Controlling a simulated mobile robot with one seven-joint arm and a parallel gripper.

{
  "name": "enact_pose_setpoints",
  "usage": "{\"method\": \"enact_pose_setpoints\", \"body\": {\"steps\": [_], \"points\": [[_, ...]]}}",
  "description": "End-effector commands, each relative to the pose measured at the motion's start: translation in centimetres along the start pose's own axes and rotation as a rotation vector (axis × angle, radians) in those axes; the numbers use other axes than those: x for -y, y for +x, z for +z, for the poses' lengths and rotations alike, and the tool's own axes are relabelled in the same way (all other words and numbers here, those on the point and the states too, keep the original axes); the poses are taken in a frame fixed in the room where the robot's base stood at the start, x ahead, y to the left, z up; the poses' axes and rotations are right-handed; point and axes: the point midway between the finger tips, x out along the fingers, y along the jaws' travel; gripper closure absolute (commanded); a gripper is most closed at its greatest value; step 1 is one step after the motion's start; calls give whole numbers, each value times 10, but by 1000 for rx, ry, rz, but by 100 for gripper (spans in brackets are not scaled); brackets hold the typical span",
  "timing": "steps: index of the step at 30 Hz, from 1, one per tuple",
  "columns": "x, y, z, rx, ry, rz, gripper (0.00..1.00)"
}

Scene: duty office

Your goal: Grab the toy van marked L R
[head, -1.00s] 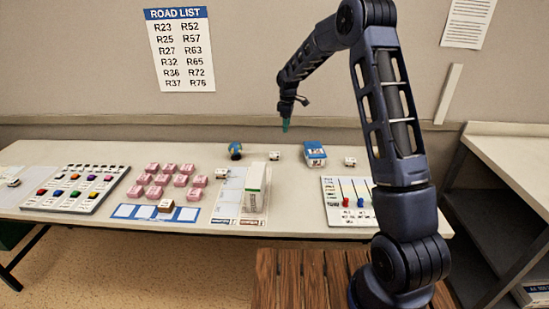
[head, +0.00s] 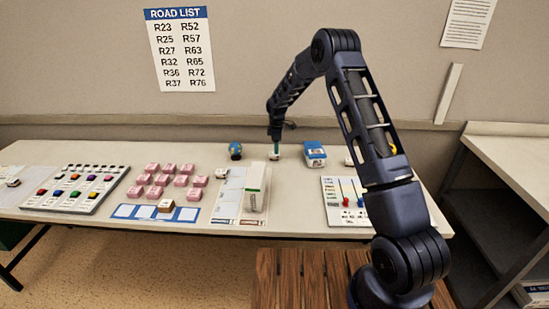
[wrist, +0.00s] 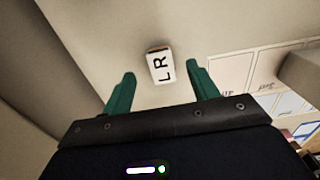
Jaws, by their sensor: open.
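The toy van marked L R (wrist: 160,65) is a small white block with black letters on top. In the wrist view it lies between and a little beyond the two green fingertips, with gaps on both sides. My gripper (wrist: 160,82) is open and empty, pointing down over it. In the head view the van (head: 274,156) stands at the back of the table, right below my gripper (head: 275,146). The fingers overlap its upper part there, so contact cannot be judged from that view.
A blue-and-white box (head: 315,154) stands right of the van, and a blue globe-like item (head: 235,151) left. A white-and-green upright block (head: 256,187) stands in front. Pink blocks (head: 160,181) and a peg board (head: 345,203) lie farther off. The wall is close behind.

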Motion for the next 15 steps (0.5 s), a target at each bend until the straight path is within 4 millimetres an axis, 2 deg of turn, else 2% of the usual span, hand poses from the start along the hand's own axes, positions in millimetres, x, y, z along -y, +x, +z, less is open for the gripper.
{"method": "enact_pose_setpoints", "body": {"steps": [5, 12, 15], "points": [[1, 12, 0, 1, 0, -2, 41], [1, 45, -1, 1, -1, -2, 41], [1, 51, -1, 0, -1, 0, 41]]}}
